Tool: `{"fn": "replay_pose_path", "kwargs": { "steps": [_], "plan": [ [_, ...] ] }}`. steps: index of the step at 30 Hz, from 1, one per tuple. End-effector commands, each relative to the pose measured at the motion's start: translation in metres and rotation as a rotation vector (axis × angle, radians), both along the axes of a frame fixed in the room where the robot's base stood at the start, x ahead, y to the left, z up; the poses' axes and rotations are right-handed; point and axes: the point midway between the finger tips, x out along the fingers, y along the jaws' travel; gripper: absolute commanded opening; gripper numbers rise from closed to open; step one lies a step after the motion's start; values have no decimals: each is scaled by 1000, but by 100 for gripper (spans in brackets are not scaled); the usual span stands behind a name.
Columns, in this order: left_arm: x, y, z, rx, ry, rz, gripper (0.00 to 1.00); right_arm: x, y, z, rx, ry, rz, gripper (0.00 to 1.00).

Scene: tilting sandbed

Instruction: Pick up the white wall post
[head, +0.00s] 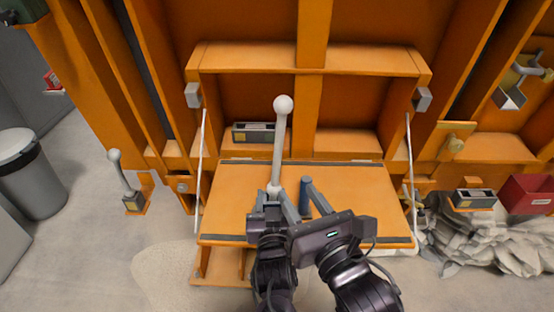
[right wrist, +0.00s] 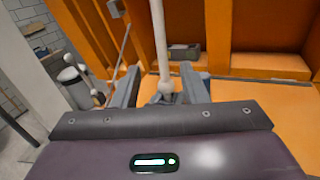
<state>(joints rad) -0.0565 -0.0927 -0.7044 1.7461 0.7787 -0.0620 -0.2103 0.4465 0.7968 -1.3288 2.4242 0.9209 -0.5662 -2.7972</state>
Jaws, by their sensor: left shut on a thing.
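A white post (head: 279,150) with a ball at its top and another at its foot stands nearly upright over the left part of the orange fold-down shelf (head: 350,195). My left gripper (head: 272,197) is shut at the foot of this post; its fingertips are partly hidden. My right gripper (head: 304,190) is open beside it, over the shelf. In the right wrist view the white post (right wrist: 163,45) shows between and beyond the spread fingers. A shorter pale post (head: 116,165) with a ball top stands on a small bracket at the left.
A grey box (head: 253,133) sits in the recess behind. Thin stays (head: 203,160) flank the shelf. A grey bin (head: 30,170) is far left; a red box (head: 527,193) is far right.

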Motion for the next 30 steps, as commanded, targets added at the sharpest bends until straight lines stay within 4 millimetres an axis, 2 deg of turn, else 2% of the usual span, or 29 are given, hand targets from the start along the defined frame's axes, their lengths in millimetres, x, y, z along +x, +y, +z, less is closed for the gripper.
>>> {"fn": "replay_pose_path", "kwargs": {
  "steps": [5,12,20,27,30],
  "plan": [
    [0,0,0,0,0,0,9,12,-1,-3,-34,5,-24,40],
    [0,0,0,0,0,0,9,49,16,-2,-34,3,-23,40],
    [0,0,0,0,0,0,9,68,26,-4,-32,6,-23,40],
    [0,0,0,0,0,0,9,99,43,-6,-32,4,-22,40],
    [0,0,0,0,0,0,9,106,46,-7,-33,5,-22,40]
  ]
}}
